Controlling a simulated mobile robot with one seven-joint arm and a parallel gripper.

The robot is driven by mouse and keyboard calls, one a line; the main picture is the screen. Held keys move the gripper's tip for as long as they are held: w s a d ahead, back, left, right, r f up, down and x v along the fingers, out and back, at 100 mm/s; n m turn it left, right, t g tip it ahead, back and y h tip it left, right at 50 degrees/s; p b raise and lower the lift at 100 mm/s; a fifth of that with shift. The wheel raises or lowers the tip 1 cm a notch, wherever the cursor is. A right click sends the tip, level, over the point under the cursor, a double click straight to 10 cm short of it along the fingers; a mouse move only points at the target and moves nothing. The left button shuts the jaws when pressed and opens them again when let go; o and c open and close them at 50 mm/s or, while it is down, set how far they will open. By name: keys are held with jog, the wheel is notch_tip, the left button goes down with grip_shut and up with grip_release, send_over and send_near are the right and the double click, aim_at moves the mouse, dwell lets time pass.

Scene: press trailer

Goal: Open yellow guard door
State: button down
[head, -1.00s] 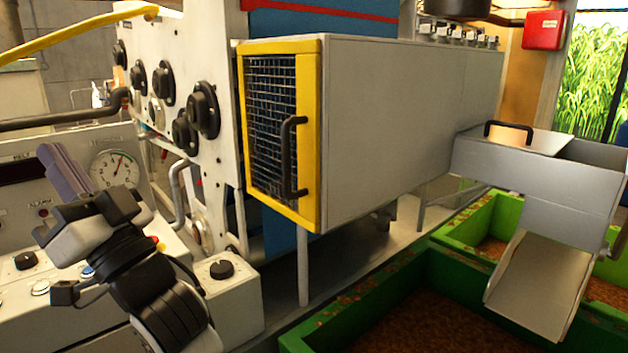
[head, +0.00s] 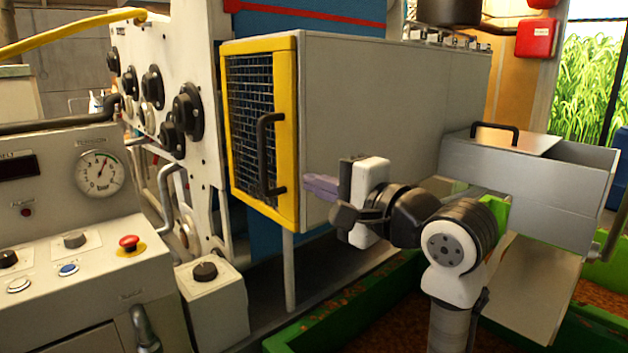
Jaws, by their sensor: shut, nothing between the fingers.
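The guard door (head: 288,140) is a yellow frame with dark wire mesh on the left end of a grey box. It looks shut, flush with the box. Its black bar handle (head: 263,155) stands upright near the door's right edge. My gripper (head: 318,187) is in front of the box's long grey side, to the right of the door's lower right corner. Its purple fingers point left toward the door and are shut with nothing between them. A gap shows between the fingertips and the handle in the picture; their depth difference is hard to judge.
A control console (head: 75,230) with a gauge and red button is at the left. A white panel with black knobs (head: 187,110) stands left of the door. A metal chute (head: 530,195) is at the right, above green bins (head: 350,325) partly behind my arm.

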aim_at(284, 173)
jog(key=p+x, duration=0.1)
jog(key=x, duration=0.7)
jog(key=shift+p, duration=0.3)
jog(key=shift+s, duration=0.1)
